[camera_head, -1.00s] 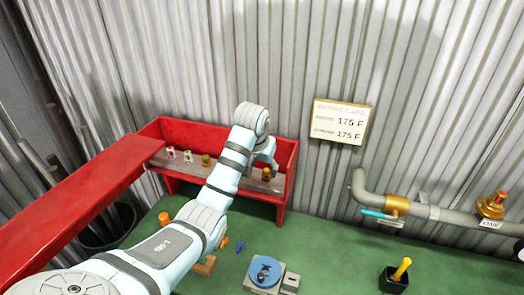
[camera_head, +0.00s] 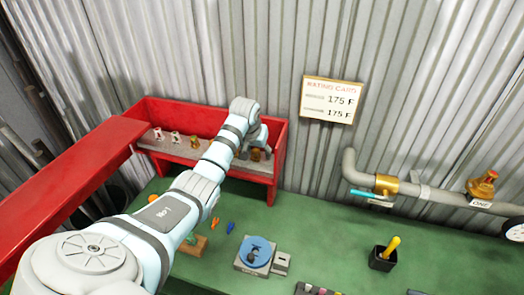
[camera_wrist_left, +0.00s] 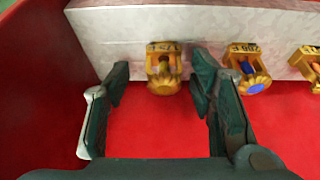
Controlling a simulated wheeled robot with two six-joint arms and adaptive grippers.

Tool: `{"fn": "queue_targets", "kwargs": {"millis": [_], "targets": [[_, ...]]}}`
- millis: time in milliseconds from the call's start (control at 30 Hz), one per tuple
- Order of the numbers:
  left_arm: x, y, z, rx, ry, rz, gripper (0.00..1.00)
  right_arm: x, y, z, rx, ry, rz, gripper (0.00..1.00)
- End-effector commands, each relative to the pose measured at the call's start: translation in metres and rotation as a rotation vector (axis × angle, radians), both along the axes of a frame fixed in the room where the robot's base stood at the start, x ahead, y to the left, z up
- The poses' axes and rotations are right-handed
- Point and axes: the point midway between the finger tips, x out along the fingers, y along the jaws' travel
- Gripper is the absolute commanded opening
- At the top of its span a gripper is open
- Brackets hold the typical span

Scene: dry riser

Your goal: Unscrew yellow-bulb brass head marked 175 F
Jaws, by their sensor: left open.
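In the left wrist view a brass head (camera_wrist_left: 164,75) marked 175 F stands at a pale ledge (camera_wrist_left: 110,30) in the red rack. Its bulb is small and its colour is hard to tell. My left gripper (camera_wrist_left: 162,84) is open, one finger on each side of this head, with gaps to both. In the head view the gripper (camera_head: 262,146) hangs over the rack's right end and partly hides a brass head (camera_head: 255,154). A second brass head (camera_wrist_left: 246,72) with a blue bulb stands to the right. My right gripper is not in view.
The red rack (camera_head: 205,117) has raised walls around the heads. A rating card (camera_head: 331,100) on the corrugated wall reads 175 F twice. On the green bench (camera_head: 310,225) are a blue round fixture (camera_head: 257,250) and a black cup (camera_head: 383,258). A pipe (camera_head: 440,195) runs at right.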

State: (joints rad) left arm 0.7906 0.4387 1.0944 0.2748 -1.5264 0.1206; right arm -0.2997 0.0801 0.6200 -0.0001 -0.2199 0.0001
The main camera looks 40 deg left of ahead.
Motion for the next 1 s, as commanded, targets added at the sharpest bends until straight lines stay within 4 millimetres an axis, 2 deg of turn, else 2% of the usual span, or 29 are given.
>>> {"fn": "queue_targets", "kwargs": {"millis": [133,400,467,567,800,1000], "targets": [[-0.0021,0.0024,-0.0001,0.001,0.001,0.005,0.50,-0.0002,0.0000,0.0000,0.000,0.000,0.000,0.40],[-0.0013,0.0015,0.0002,0.001,0.001,0.003,0.07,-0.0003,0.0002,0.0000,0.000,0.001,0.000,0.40],[-0.0011,0.0013,0.0003,0.001,0.000,0.003,0.00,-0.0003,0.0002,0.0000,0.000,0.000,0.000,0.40],[-0.0004,0.0002,0.0004,0.000,0.001,0.025,0.00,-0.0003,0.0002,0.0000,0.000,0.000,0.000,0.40],[0.0003,-0.0008,0.0013,0.002,0.002,0.484,0.00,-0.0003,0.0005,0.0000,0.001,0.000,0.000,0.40],[0.0004,-0.0006,0.0012,0.001,-0.001,0.503,0.00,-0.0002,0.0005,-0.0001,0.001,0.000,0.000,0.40]]}}
